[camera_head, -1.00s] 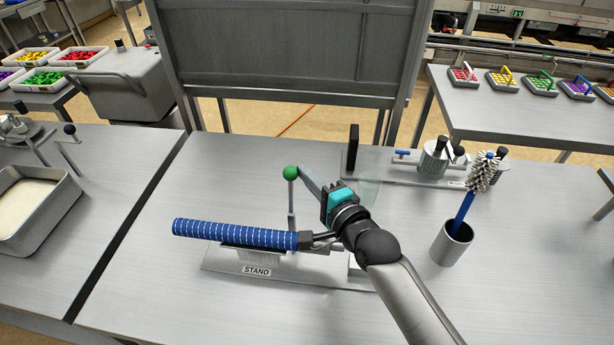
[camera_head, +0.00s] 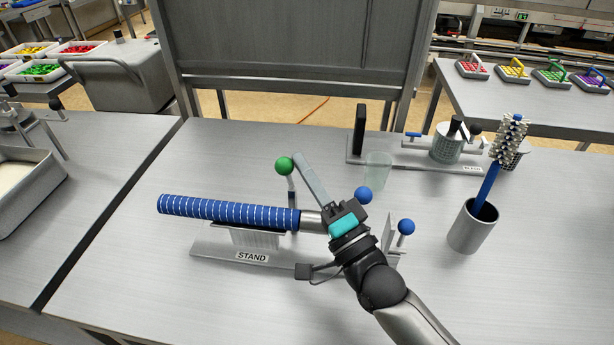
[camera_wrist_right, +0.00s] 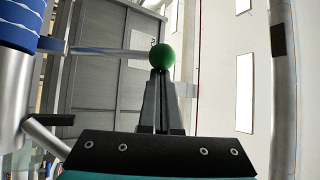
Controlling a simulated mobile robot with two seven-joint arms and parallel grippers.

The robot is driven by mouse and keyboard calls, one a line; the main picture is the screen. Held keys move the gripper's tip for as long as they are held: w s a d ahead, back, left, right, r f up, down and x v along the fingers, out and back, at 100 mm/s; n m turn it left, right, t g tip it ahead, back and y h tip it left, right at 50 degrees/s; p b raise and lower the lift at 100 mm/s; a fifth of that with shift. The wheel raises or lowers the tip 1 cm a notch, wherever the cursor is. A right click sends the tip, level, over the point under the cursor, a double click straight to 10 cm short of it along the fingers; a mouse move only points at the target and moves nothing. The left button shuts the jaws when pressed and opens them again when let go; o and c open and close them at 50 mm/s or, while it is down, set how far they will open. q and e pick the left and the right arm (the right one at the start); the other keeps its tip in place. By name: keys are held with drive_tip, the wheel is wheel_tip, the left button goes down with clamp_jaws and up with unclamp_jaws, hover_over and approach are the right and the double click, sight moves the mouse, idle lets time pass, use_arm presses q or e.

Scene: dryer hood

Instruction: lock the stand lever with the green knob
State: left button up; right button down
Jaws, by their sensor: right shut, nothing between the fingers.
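The green knob (camera_head: 284,166) tops an upright metal lever (camera_head: 292,192) behind the stand (camera_head: 212,247). My right gripper (camera_head: 299,158) is shut and empty, with its fingertips just right of the knob. In the right wrist view the green knob (camera_wrist_right: 162,56) appears right at the tips of the closed fingers (camera_wrist_right: 160,80), and the lever rod runs left from it. I cannot tell whether the tips touch the knob. A blue striped cylinder (camera_head: 225,209) lies across the stand, its metal right end partly hidden by my gripper. My left gripper is not in view.
Two blue knobs (camera_head: 363,195) (camera_head: 406,227) stand right of my gripper, near the stand's right end. A clear cup (camera_head: 378,172), a metal cup (camera_head: 474,230) with a brush (camera_head: 497,160), and a rack (camera_head: 412,158) are farther right.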

drive_tip(key=s+f+n+y+b, duration=0.1)
drive_tip(key=f+b, duration=0.1)
drive_tip(key=s+f+n+y+b, duration=0.1)
drive_tip(key=s+n+b, duration=0.1)
drive_tip(key=b, duration=0.1)
drive_tip(key=s+a+f+n+y+b, duration=0.1)
drive_tip(key=f+b, duration=0.1)
drive_tip(key=shift+s+f+n+t+y+b, duration=0.3)
drive_tip(key=shift+s+f+y+b, duration=0.05)
drive_tip(key=shift+y+b, duration=0.05)
drive_tip(key=s+d+f, duration=0.1)
drive_tip(key=s+d, duration=0.7)
drive_tip(key=s, duration=0.3)
drive_tip(key=shift+s+d+f+p, duration=0.25)
drive_tip(key=shift+d+f+p, duration=0.1)
drive_tip(key=shift+d+p, duration=0.05)
idle(0.3)
